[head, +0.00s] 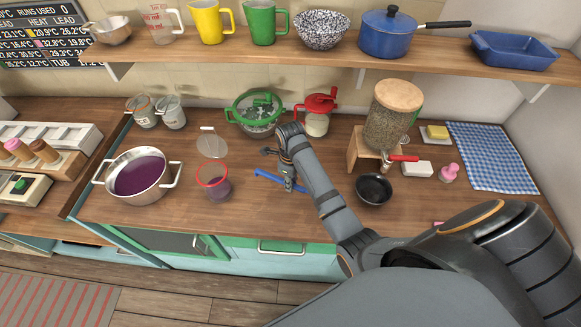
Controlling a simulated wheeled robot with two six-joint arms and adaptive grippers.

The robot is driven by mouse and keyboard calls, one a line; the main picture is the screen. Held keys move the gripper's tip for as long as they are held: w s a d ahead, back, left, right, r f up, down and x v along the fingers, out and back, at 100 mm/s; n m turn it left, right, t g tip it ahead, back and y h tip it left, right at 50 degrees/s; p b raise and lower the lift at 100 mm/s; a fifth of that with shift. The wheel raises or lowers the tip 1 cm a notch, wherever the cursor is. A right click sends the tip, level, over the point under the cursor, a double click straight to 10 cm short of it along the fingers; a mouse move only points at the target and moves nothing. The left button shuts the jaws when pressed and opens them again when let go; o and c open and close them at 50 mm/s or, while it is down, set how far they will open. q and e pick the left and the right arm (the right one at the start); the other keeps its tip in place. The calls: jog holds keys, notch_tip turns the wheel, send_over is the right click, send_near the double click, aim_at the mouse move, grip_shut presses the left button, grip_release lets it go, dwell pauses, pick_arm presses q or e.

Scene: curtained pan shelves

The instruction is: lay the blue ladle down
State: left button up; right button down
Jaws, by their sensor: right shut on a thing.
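My right gripper (289,184) reaches over the middle of the worktop (240,215) from the lower right and points down. It is shut on the blue ladle (268,176). The ladle's blue handle runs across the fingers, from upper left to lower right. The gripper and arm hide part of the ladle, and I cannot make out its bowl clearly. It is at or just above the wood; I cannot tell whether it touches. My left gripper is out of view.
Left of the ladle stand a red-rimmed cup (214,183) and a pot of purple liquid (140,175). A green-rimmed colander (257,118) and red-lidded jar (317,120) stand behind. A small black pan (373,189) is to the right. Bare wood lies in front of the ladle.

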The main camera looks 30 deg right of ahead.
jog(key=f, duration=0.1)
jog(key=s+f, duration=0.1)
jog(key=a+f+b, duration=0.1)
jog(key=shift+s+f, duration=0.2)
jog(key=shift+f, duration=0.45)
jog(key=shift+f+b, duration=0.45)
jog(key=shift+f, duration=0.25)
jog(key=c, duration=1.7)
grip_release()
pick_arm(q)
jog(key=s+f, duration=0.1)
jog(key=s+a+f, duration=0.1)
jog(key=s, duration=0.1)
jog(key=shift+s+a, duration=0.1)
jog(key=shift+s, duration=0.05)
pick_arm(e)
jog(key=shift+o, duration=0.4)
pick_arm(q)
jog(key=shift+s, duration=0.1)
pick_arm(e)
jog(key=shift+o, duration=0.4)
